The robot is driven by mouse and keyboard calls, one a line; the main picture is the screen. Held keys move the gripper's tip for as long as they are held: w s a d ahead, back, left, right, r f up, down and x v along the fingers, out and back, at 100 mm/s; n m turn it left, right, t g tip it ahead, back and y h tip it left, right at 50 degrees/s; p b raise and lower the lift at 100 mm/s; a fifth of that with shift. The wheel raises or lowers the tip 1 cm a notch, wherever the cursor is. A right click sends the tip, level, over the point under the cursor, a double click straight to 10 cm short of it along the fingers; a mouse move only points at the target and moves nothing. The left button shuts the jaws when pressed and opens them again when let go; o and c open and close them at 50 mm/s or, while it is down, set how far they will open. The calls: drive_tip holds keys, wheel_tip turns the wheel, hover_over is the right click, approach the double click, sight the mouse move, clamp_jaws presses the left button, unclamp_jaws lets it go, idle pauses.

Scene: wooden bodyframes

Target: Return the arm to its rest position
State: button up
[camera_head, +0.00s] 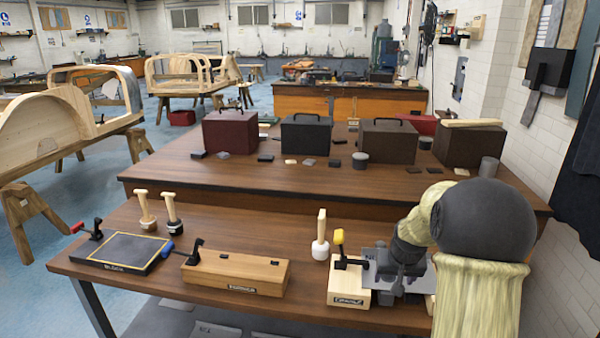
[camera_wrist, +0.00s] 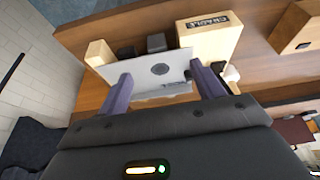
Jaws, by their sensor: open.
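My arm reaches in from the right side of the head view, over the right end of the front bench (camera_head: 300,318). My gripper (camera_head: 397,283) is low above the bench, beside the light wooden block marked CRADLE (camera_head: 350,297). In the wrist view my gripper (camera_wrist: 160,71) has its two fingers spread apart. A grey plate (camera_wrist: 140,62) with a dark round spot lies beyond and between the fingertips. I cannot tell whether the fingers touch it. The CRADLE block (camera_wrist: 210,42) shows just past the plate. My arm hides part of the bench's right end.
A yellow-handled clamp (camera_head: 339,245) and a pale mallet (camera_head: 320,240) stand near the block. A wooden box (camera_head: 235,272) and a dark BLOCK plate (camera_head: 122,252) lie left. Toolboxes (camera_head: 306,135) stand on the bench behind. A white brick wall (camera_head: 565,255) is close at right.

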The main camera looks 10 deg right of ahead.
drive_tip(key=s+a+r+n+p, duration=0.1)
drive_tip(key=s+a+r+p, duration=0.1)
drive_tip(key=s+a, duration=0.5)
drive_tip(key=s+a+r+n+g+y+p, duration=0.1)
drive_tip(key=s+a+r+p, duration=0.2)
drive_tip(key=s+a, duration=0.5)
drive_tip(key=s+r, duration=0.1)
drive_tip(key=s, duration=0.6)
drive_tip(key=shift+a+n+g+p, duration=0.25)
drive_tip(key=shift+n+g+p, duration=0.05)
drive_tip(key=shift+n+p, duration=0.1)
drive_tip(key=shift+w, duration=0.1)
